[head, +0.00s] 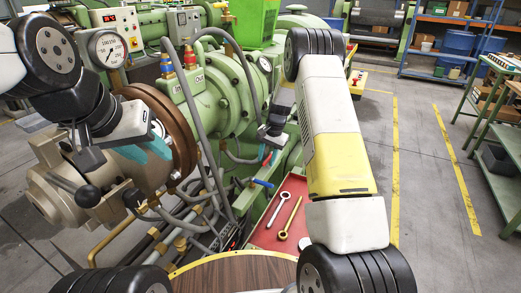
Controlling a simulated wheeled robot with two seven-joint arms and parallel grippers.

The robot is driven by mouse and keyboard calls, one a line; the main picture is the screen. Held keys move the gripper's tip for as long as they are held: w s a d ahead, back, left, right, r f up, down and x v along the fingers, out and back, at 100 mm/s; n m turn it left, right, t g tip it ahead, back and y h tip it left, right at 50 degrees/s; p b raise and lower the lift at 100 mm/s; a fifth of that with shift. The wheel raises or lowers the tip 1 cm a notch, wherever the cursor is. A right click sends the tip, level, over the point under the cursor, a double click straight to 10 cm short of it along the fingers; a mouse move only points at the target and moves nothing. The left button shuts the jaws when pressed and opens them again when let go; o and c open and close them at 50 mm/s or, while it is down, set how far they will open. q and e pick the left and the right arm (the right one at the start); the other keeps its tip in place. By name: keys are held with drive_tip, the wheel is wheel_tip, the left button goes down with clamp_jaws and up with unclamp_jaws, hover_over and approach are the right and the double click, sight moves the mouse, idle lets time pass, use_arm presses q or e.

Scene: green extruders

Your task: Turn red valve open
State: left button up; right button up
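A small red valve handle (267,159) shows among the green machine parts near the middle of the head view. My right gripper (268,138) points down just above it; I cannot tell whether they touch. The gripper's fingers are dark and small, so its opening is unclear. My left gripper (88,158) is at the left, in front of the beige end of the extruder, apart from the red handle. Its opening is also unclear.
The green extruder (225,95) with grey hoses fills the left and middle. A blue handle (262,183) is below the red one. A red tray (268,228) holds two wrenches. A black ball knob (88,196) is below my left gripper.

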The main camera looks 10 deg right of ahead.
drive_tip(key=shift+f, duration=0.1)
clamp_jaws()
idle(1.4)
